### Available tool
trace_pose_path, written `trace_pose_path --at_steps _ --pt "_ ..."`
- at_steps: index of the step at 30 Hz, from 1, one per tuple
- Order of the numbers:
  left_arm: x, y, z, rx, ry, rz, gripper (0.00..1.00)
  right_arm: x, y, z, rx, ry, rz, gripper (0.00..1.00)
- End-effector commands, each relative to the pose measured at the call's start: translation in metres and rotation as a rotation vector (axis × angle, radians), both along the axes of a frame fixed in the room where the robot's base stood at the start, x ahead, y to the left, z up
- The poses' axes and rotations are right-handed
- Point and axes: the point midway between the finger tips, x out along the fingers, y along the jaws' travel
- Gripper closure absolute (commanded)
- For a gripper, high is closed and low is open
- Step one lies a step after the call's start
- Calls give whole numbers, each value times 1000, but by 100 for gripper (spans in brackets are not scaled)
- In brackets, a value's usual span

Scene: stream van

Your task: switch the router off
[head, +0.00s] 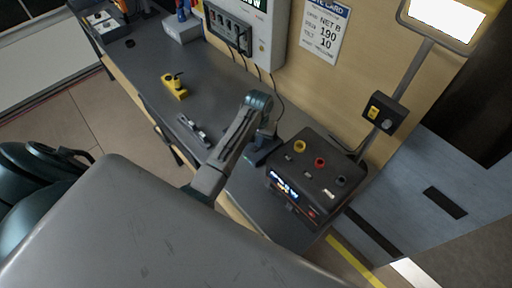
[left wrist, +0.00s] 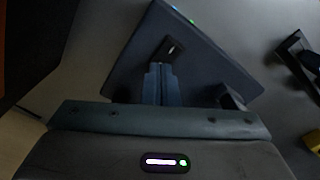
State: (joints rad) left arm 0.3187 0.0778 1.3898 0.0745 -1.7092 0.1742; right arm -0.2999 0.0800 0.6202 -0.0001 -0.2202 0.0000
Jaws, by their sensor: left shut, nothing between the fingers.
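The router looks to be a dark blue flat box (left wrist: 215,65) in the left wrist view, with small green and blue lights on its far edge. A black rocker switch (left wrist: 171,49) sits on its face. In the head view the router (head: 262,157) is mostly hidden under my left wrist. My left gripper (left wrist: 160,76) is shut and empty, its fingertips right at the near side of the switch. I cannot tell whether they touch it or which way the rocker is set. The left gripper (head: 264,146) also shows in the head view, small and dark. My right gripper is not in view.
A black box with coloured knobs (head: 318,172) stands right of the left gripper on the grey bench (head: 190,95). A black bracket-like part (head: 194,131) and a yellow device (head: 174,86) lie to the left. Cables hang from a wall panel (head: 262,40) behind.

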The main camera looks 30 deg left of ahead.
Motion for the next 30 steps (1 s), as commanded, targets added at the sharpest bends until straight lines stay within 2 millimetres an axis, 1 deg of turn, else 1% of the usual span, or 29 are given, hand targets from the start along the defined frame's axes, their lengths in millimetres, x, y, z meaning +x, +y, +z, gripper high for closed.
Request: trace_pose_path --at_steps 19,23,30 --pt "0 0 -8 0 0 0 100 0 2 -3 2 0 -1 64" --pt "0 0 -1 0 0 0 100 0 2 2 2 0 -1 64" --pt "0 0 19 0 -1 0 100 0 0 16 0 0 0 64"
